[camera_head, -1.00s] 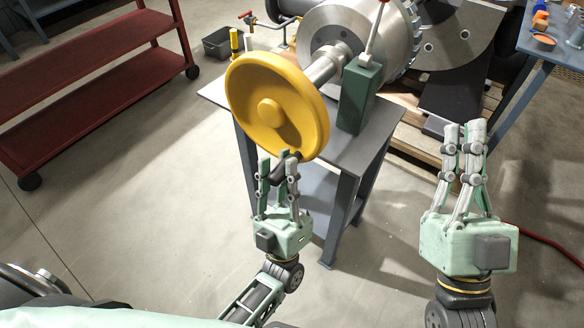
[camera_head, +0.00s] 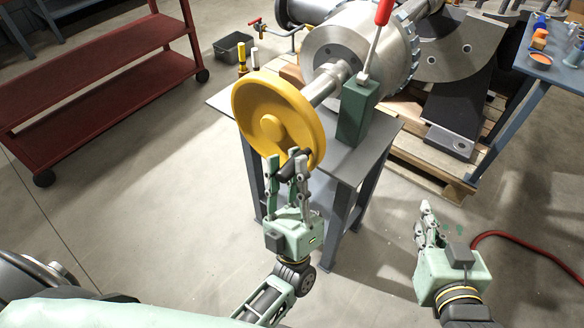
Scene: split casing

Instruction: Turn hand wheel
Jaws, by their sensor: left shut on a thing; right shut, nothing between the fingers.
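The yellow hand wheel (camera_head: 272,112) stands upright on a metal shaft (camera_head: 326,84) in the middle of the head view. A dark handle (camera_head: 289,172) sticks out from its lower rim. My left gripper (camera_head: 288,165) is shut on this handle at the lower edge of the wheel, and its fingers partly hide the handle. My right gripper (camera_head: 427,212) is shut and empty, low at the right, well apart from the wheel.
A grey stand (camera_head: 374,165) carries a green block (camera_head: 354,112) with a red-tipped lever (camera_head: 380,27) beside the wheel. A red cart (camera_head: 100,75) stands at the left. A wooden pallet (camera_head: 440,176) and a blue table (camera_head: 553,65) are at the right. A red hose (camera_head: 530,246) lies on the floor.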

